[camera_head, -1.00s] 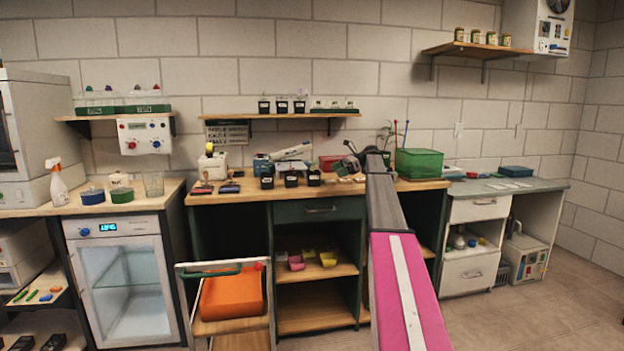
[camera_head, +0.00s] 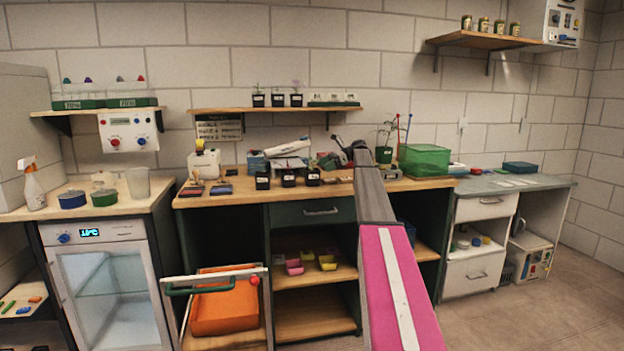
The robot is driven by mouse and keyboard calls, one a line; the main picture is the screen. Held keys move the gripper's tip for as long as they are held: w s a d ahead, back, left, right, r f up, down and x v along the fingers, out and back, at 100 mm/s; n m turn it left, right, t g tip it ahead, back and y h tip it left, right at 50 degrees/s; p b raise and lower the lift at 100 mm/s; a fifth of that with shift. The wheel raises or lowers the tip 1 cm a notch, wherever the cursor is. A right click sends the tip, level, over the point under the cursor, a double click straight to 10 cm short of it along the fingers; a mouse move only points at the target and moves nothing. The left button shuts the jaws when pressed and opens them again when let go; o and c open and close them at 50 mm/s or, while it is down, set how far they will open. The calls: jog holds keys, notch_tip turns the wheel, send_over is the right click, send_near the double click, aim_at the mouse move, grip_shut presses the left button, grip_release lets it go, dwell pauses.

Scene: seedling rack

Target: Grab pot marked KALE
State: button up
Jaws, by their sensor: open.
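Several small black pots with pale labels stand on the wooden bench: a left pot (camera_head: 262,181), a middle pot (camera_head: 288,178) and a right pot (camera_head: 313,177). More black pots (camera_head: 277,100) stand on the wall shelf, some with seedlings. A larger dark pot (camera_head: 384,155) with a leafy plant stands right of my arm. The labels are too small to read, so I cannot tell which pot is marked KALE. My gripper (camera_head: 345,153) is open and empty at the far end of my pink and grey arm, over the bench, right of the black pots.
A green bin (camera_head: 424,160) stands right of my arm. A white device (camera_head: 204,163) and small coloured items sit at the bench's left. An orange crate (camera_head: 225,303) rests in a trolley in front. A wall shelf (camera_head: 275,110) overhangs the bench.

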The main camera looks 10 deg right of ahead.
aim_at(314, 170)
jog(key=shift+x, duration=3.45)
jog(key=shift+w, duration=0.15)
jog(key=c, duration=1)
